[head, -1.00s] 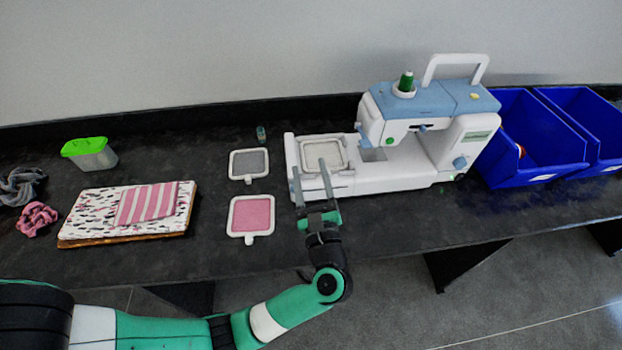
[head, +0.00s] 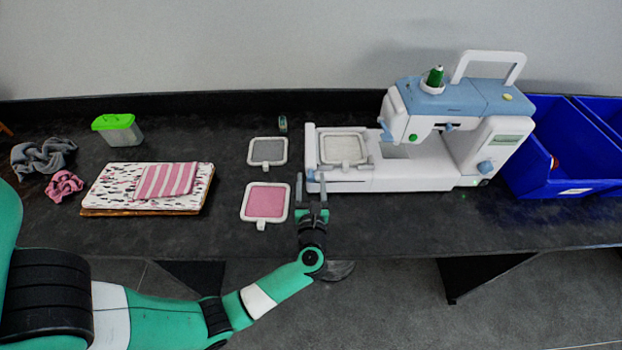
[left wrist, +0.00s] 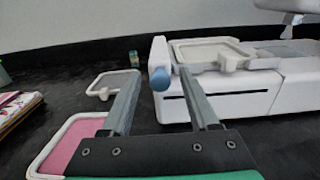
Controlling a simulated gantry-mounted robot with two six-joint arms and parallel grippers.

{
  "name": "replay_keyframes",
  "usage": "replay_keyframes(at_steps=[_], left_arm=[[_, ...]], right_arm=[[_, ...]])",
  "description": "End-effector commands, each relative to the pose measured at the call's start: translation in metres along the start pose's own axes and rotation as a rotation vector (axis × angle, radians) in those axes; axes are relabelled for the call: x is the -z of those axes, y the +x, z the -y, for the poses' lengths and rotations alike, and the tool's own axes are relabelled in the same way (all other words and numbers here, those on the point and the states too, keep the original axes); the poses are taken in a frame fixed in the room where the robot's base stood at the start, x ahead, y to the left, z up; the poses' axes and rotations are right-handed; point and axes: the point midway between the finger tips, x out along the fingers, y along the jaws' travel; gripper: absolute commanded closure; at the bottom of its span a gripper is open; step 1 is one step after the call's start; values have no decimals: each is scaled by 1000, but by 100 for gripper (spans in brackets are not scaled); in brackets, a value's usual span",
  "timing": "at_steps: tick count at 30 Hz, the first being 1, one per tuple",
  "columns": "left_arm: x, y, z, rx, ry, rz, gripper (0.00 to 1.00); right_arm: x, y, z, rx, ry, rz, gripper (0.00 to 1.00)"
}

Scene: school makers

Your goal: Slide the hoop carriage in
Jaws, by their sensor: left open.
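The white and blue sewing machine (head: 420,178) stands at the right of the bench. A hoop with pale fabric (head: 343,148) sits on the carriage at the left end of its bed; the hoop also shows in the left wrist view (left wrist: 210,50). My left gripper (head: 312,188) is open and empty, in front of the bed's left end. In the left wrist view its fingers (left wrist: 158,95) point toward the bed, with a blue-grey knob (left wrist: 160,79) on the bed's end showing between them. Whether the fingers touch anything I cannot tell. My right gripper is out of view.
A grey hoop (head: 267,151) and a pink hoop (head: 265,201) lie left of the machine. Folded fabric (head: 118,187) on a board, scrunchies (head: 63,184) and a green-lidded box (head: 118,129) lie farther left. Blue bins (head: 560,165) stand at the right.

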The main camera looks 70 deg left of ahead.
Motion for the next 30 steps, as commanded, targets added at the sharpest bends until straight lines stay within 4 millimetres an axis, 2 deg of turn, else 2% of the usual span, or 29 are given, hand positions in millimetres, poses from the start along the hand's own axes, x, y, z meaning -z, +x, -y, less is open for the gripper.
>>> replay_keyframes(at_steps=[4, 12, 22, 30], left_arm=[[0, 14, 0, -1, 0, 1, 39], [0, 15, 0, 1, 0, 1, 41], [0, 14, 0, 1, 0, 1, 100], [0, 14, 0, 1, 0, 1, 100]], right_arm=[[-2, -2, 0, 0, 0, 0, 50], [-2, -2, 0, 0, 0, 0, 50], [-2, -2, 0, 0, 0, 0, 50], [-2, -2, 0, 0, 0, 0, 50]])
